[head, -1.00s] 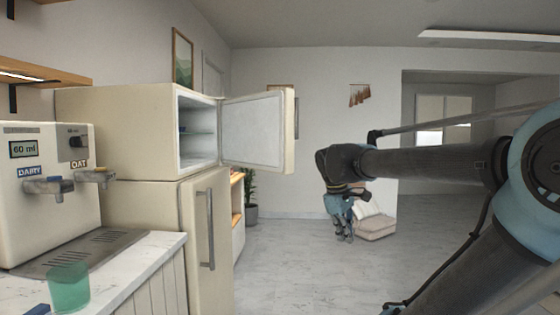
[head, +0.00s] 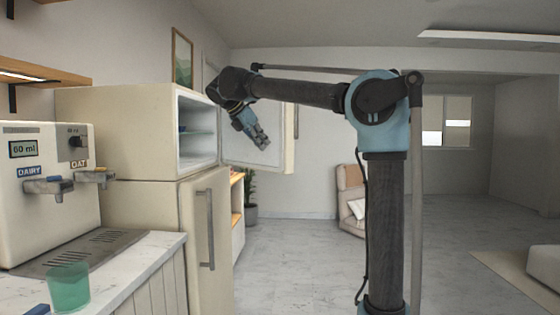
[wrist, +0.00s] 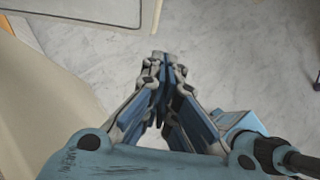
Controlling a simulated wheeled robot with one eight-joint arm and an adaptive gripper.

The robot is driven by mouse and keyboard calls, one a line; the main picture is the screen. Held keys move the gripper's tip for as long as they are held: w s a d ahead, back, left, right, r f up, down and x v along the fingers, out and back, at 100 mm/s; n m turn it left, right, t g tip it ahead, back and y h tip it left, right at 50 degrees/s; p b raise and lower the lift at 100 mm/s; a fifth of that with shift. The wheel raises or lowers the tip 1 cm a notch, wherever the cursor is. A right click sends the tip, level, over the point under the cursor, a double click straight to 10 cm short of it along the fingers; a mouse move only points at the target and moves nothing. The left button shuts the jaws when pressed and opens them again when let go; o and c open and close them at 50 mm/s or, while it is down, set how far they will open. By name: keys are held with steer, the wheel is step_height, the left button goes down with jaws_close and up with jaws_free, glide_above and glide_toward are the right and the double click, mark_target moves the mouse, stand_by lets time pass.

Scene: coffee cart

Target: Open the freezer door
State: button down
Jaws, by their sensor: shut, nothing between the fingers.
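The cream fridge (head: 140,140) has an upper freezer compartment (head: 197,145) that stands open, with a pale interior and a shelf. The freezer door (head: 277,150) is swung wide out to the right, and its inner face shows. The lower door is closed, with a long vertical handle (head: 210,228). My gripper (head: 262,143) appears in front of the open freezer door in the head view, pointing down. In the wrist view my gripper (wrist: 162,62) is shut and empty, above the grey floor. I cannot tell whether it touches the door.
A drink dispenser (head: 45,180) and a green cup (head: 69,288) stand on the white counter (head: 150,255) at left. A shelf unit and plant (head: 250,195) are behind the fridge. An armchair (head: 351,200) stands farther back.

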steer(key=a, duration=0.1)
glide_toward(285, 163)
step_height(285, 163, down, 4)
steer(key=shift+w+d+f+n, duration=0.15)
steer(key=shift+w+d+n, duration=0.15)
steer(key=shift+w+d, duration=1.1)
steer(key=shift+d, duration=0.15)
